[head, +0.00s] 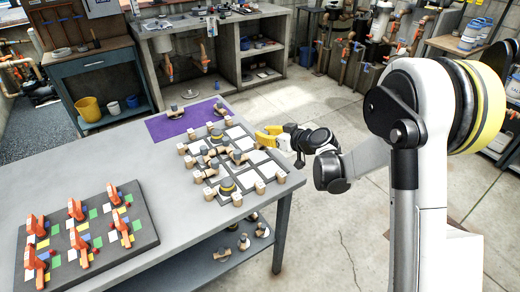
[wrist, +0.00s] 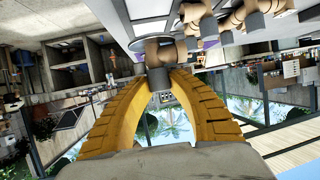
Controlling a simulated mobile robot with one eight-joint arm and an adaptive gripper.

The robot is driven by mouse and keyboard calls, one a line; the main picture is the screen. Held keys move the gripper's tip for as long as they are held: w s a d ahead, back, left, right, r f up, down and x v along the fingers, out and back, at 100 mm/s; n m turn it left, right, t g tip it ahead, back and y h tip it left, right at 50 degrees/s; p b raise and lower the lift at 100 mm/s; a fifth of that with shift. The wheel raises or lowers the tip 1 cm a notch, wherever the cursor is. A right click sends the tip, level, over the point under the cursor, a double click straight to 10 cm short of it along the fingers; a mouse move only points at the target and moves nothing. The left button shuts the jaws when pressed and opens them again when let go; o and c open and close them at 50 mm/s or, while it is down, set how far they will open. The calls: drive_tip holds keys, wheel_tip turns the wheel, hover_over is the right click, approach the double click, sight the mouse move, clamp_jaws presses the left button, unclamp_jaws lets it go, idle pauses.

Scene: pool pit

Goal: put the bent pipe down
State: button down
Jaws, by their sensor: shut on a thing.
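My gripper (head: 266,135) reaches in from the right over the far right end of the grey table (head: 165,160). Its yellow fingers also show in the wrist view (wrist: 160,80), closed together at the tips on a bent pipe (wrist: 155,50) with a tan body and grey ends. In the head view the held pipe is hard to pick out from those behind it. A dark board with white squares (head: 262,156) lies beside my gripper and bears several tan-and-grey pipe pieces. A purple mat (head: 165,126) lies behind it with a few grey-and-tan pieces on it.
A dark board with orange clamps (head: 142,228) and coloured squares lies at the table's front left. Bare table lies between the two boards. More pipe pieces rest on the shelf below (head: 222,254). A sink bench (head: 165,40) stands behind; the floor on the right is open.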

sight(257, 143)
drive_tip(key=x, duration=0.3)
drive_tip(key=shift+a+f+b, duration=0.4)
drive_tip(key=shift+f, duration=0.1)
wheel_tip(257, 143, down, 4)
drive_tip(key=shift+f+b, duration=0.1)
drive_tip(key=shift+b, duration=0.9)
